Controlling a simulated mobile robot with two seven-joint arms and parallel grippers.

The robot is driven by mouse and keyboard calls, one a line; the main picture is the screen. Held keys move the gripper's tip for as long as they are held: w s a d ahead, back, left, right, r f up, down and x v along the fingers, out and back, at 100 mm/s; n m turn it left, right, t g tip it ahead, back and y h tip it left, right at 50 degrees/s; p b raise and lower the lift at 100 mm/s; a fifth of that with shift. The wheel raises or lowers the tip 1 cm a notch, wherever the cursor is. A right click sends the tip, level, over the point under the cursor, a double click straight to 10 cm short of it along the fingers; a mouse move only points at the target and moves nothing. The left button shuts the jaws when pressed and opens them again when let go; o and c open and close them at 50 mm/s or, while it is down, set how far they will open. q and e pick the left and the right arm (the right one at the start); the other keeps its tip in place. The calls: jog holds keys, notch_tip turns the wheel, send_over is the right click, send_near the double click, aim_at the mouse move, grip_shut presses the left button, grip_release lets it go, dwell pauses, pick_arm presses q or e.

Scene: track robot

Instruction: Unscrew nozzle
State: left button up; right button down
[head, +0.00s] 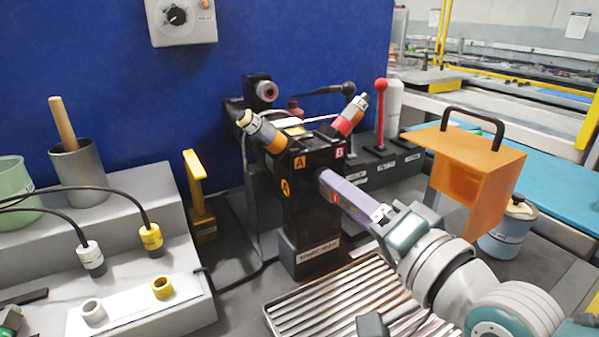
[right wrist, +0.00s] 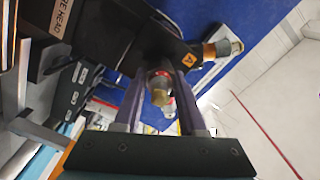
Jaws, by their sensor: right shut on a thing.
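The black nozzle head (head: 312,190) stands on a labelled base, with tags A and B on its faces. An orange-and-grey nozzle (head: 262,132) points up and left from it; a red-and-grey nozzle (head: 350,115) points up and right. My right gripper (head: 328,183) reaches in from the lower right, its purple fingers at the head's front face. In the right wrist view, the fingers (right wrist: 160,95) are closed around a red-ringed nozzle with a tan tip (right wrist: 159,92). In the head view the fingers mostly hide this nozzle.
A slatted metal tray (head: 320,307) lies below my right arm. A white rack (head: 145,308) with grey and yellow sockets and cabled plugs is at left. A red-knobbed lever (head: 381,100), an orange box with handle (head: 470,160) and a blue can (head: 510,230) stand right.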

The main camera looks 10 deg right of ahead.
jog(key=n, duration=0.3)
jog(key=shift+r+p, duration=0.1)
jog(key=shift+p, duration=0.3)
jog(key=n, duration=0.7)
jog(key=shift+n, duration=1)
